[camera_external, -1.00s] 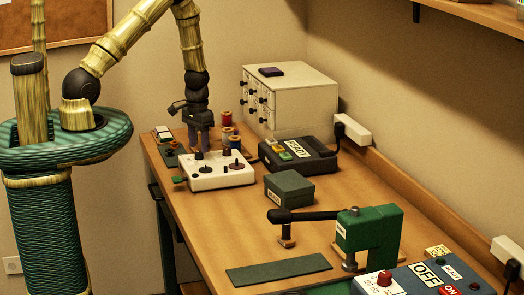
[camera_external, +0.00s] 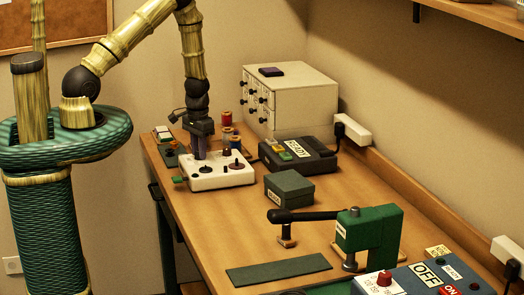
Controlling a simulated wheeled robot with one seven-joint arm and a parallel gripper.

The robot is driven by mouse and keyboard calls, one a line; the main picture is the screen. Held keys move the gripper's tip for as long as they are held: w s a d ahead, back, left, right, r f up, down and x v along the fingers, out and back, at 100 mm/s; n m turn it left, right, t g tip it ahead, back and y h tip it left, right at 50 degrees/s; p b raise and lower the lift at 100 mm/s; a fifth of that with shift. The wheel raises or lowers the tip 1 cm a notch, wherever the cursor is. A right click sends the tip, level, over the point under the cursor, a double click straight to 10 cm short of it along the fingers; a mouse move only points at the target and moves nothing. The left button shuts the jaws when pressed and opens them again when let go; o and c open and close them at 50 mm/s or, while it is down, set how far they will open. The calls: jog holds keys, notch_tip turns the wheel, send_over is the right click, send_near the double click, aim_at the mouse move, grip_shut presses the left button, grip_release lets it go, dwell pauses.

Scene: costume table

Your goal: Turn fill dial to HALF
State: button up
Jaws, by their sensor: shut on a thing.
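A white control box (camera_external: 215,183) stands on the far part of the table, with dark knobs on its top. My gripper (camera_external: 200,156) points straight down at the rear left of this box. It is shut on the dark knob there, which its fingers mostly hide. A dark red knob (camera_external: 236,166) stands on the right of the box and a low dark knob (camera_external: 205,170) near the front, both clear of my fingers. The labels on the box are too small to read, so its HALF mark cannot be made out.
Thread spools (camera_external: 227,118) stand close behind my gripper. A black device marked READY (camera_external: 315,157) is right of the box, with a white drawer cabinet (camera_external: 305,100) behind. A dark grey box (camera_external: 290,187) and a green press (camera_external: 370,235) stand nearer the front.

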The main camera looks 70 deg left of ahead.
jog(key=shift+n, duration=0.3)
jog(key=n+b, duration=0.2)
jog(key=n, duration=0.9)
jog(key=shift+b, duration=0.35)
jog(key=o, duration=1)
